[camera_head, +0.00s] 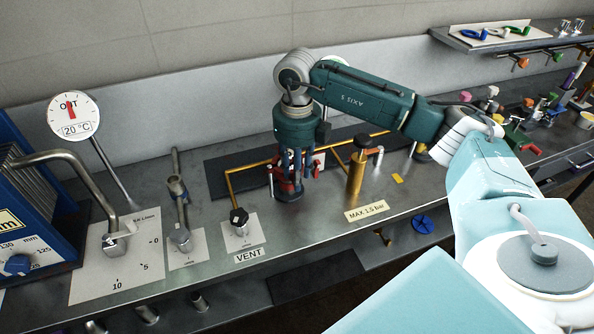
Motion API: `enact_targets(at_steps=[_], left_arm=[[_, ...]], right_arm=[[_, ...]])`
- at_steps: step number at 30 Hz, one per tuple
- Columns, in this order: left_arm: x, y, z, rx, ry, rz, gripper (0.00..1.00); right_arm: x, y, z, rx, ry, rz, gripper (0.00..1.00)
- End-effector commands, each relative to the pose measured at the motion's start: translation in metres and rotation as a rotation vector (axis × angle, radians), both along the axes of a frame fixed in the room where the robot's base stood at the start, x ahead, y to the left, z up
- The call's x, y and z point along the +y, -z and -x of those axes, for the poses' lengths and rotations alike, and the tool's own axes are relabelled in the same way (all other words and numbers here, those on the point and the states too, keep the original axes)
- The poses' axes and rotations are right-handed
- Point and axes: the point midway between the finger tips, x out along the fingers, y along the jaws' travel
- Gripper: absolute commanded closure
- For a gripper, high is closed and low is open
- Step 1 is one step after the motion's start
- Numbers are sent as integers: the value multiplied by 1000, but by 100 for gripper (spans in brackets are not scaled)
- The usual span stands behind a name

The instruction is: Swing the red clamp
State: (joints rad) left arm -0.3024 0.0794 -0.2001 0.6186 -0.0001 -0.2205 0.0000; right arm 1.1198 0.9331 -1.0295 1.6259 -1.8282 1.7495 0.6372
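A red clamp (285,186) is on the bench near the brass pipework. It is small and partly hidden by my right gripper. My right gripper (297,176) points straight down over it from a teal wrist, with its fingers at the clamp. I cannot tell whether the fingers touch or hold the red part. The finger gap is too small and covered to read. My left gripper is not in view.
A brass cylinder (357,172) with a black knob stands just right of the gripper. More coloured fittings crowd the bench at the right. A wall rises behind.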

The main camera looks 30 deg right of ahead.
Motion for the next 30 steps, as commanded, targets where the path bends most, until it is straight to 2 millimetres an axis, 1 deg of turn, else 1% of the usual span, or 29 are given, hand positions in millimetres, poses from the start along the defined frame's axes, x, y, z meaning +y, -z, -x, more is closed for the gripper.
enact_targets(at_steps=[3, 10, 15, 25, 28, 30], left_arm=[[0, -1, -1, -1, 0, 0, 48], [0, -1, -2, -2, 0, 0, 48], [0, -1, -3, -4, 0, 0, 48], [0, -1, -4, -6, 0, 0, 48], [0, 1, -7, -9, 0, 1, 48], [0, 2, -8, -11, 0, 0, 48]], right_arm=[[0, 4, 0, 1, 0, 0, 67], [0, 5, 0, 0, 0, 0, 67], [0, 5, 0, 0, 0, 0, 100], [2, 5, -2, 1, 5, -1, 100], [5, 5, -8, 0, 20, -1, 100], [10, 5, -16, -1, 39, -2, 100]])
